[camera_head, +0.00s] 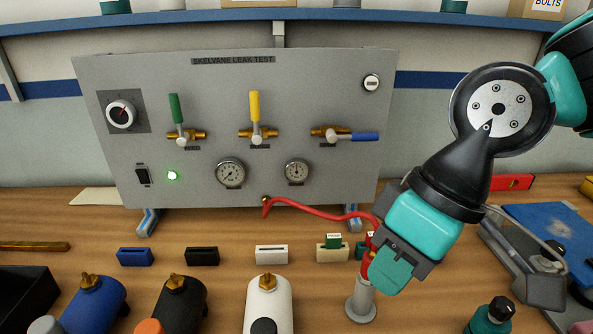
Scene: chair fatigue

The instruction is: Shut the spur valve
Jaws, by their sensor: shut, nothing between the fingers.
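The grey leak-test panel (140,80) stands upright at the back of the bench and carries three brass valves. The green-handled valve (175,108) and the yellow-handled valve (255,106) have upright handles. The blue-handled valve (364,137) has its handle lying level, pointing right. The small labels under the valves are too small to read, so I cannot tell which is the spur valve. My gripper (388,272) is shut and empty, low at the right, in front of the red hose's right end and apart from all three valves. It hides part of a small stand.
A red hose (318,209) runs from the panel's lower edge to the stand (361,307). Two gauges (230,173) and a dial (121,114) are on the panel. Blue, black and white cylinders (268,306) lie in front. A blue-topped device (550,228) sits at right.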

